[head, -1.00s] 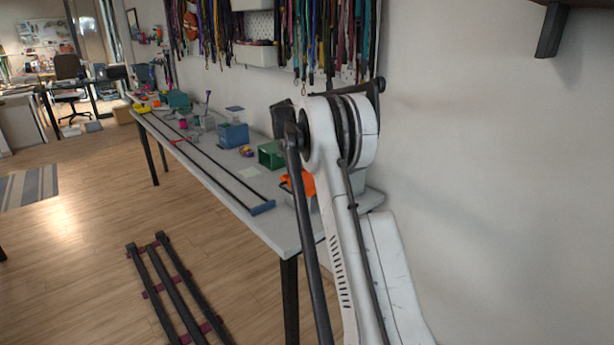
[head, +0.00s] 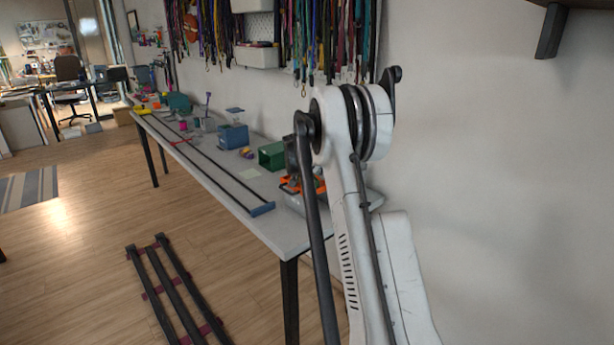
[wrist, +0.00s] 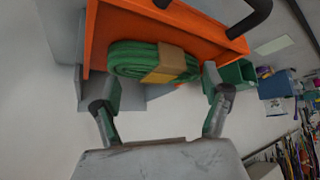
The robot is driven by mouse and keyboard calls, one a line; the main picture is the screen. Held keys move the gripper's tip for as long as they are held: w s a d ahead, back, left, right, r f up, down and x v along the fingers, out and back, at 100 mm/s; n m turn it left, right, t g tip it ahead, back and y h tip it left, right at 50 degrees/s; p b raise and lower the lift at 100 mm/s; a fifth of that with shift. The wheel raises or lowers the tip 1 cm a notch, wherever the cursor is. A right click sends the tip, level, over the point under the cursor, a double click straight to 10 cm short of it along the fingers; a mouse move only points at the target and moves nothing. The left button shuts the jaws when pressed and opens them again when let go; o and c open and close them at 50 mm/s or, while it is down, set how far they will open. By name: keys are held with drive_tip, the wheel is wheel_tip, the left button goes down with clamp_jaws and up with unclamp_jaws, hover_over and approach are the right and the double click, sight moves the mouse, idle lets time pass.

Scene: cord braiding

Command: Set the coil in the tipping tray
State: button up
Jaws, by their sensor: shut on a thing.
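A green coil (wrist: 128,60) with a brown band (wrist: 170,65) sits between the fingers of my gripper (wrist: 160,78) in the wrist view. My gripper is shut on it. The orange tray (wrist: 110,25), with a black handle (wrist: 250,18), lies right beyond the coil, and the coil overlaps its inside. I cannot tell whether the coil touches the tray floor. In the head view the orange tray (head: 291,187) shows partly at the near end of the bench, behind my arm. The coil cannot be made out there.
A green bin (head: 272,155) and a blue bin (head: 233,136) stand on the long grey bench (head: 268,232), beyond the tray. A long dark rail with a blue end (head: 262,209) runs along the bench. Cords hang on the wall (head: 325,40). A dark rack lies on the floor (head: 170,285).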

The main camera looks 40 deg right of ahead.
drive_tip(key=o, duration=1.8)
drive_tip(key=shift+o, duration=0.2)
drive_tip(key=shift+r, duration=0.1)
drive_tip(key=v, duration=1.2)
drive_tip(key=s+a+r+n+t+y, duration=0.1)
drive_tip(key=s+a+r+n, duration=0.15)
drive_tip(key=s+a, duration=0.4)
drive_tip(key=s+a+r+n+y, duration=0.1)
drive_tip(key=s+a+r, duration=0.25)
drive_tip(key=a, duration=0.65)
drive_tip(key=s+a+r+n+t+y, duration=0.1)
drive_tip(key=s+a+r, duration=0.35)
drive_tip(key=a, duration=0.35)
drive_tip(key=s+a+f+n+y, duration=0.1)
drive_tip(key=s+a+f, duration=0.3)
drive_tip(key=s+a, duration=0.5)
drive_tip(key=s+a+f+n+y, duration=0.2)
drive_tip(key=s+a, duration=0.8)
drive_tip(key=s, duration=0.6)
drive_tip(key=f+n, duration=0.1)
drive_tip(key=n, duration=0.1)
drive_tip(key=shift+f+n+t, duration=0.3)
drive_tip(key=shift+f+n, duration=0.05)
drive_tip(key=shift+f, duration=0.05)
